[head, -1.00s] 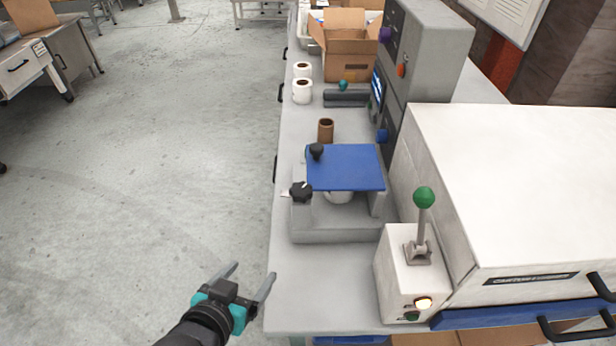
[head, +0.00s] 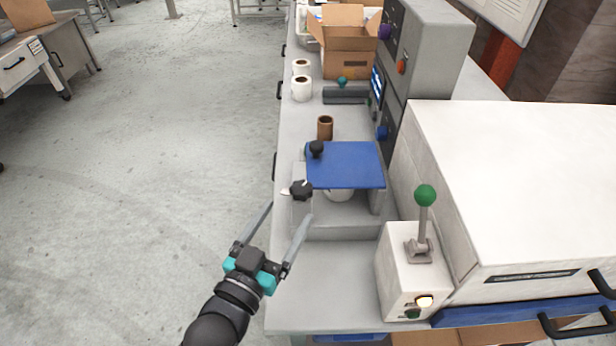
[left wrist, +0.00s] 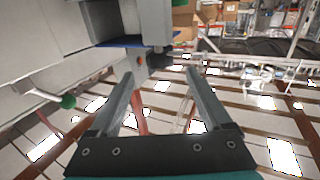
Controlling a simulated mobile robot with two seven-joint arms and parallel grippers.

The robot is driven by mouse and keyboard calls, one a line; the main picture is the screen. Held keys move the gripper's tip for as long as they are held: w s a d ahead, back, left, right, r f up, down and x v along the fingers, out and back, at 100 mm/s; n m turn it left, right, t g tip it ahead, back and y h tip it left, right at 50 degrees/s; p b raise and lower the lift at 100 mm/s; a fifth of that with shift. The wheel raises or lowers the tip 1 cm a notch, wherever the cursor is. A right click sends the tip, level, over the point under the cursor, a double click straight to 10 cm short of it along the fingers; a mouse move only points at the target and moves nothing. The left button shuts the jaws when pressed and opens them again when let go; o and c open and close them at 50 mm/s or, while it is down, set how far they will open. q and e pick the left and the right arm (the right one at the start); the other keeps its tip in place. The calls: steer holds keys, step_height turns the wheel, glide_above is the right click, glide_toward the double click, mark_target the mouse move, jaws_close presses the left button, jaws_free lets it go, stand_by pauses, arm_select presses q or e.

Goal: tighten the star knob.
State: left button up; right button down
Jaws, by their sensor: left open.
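The black star knob (head: 301,190) sits at the left side of a grey device (head: 340,228) with a blue top plate (head: 345,166). A small pale pointer sticks out beside the knob. My left gripper (head: 290,212) is open and empty, its two fingers pointing towards the knob from the near side. In the head view its fingertips are just short of the knob and do not appear to touch it. In the left wrist view the open fingers (left wrist: 162,73) show nothing held between them; I cannot clearly pick out the knob there. My right gripper is not in view.
A round black knob (head: 316,149) stands at the blue plate's left edge. A brown tube (head: 325,128), white rolls (head: 301,88) and a cardboard box (head: 348,62) stand farther back. A green-topped lever (head: 424,197) rises at right. The floor left of the bench is clear.

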mark_target(306, 182)
arm_select(q)
steer(key=x, duration=1.1)
steer(key=shift+b, duration=0.4)
steer(key=shift+f, duration=0.1)
jaws_close()
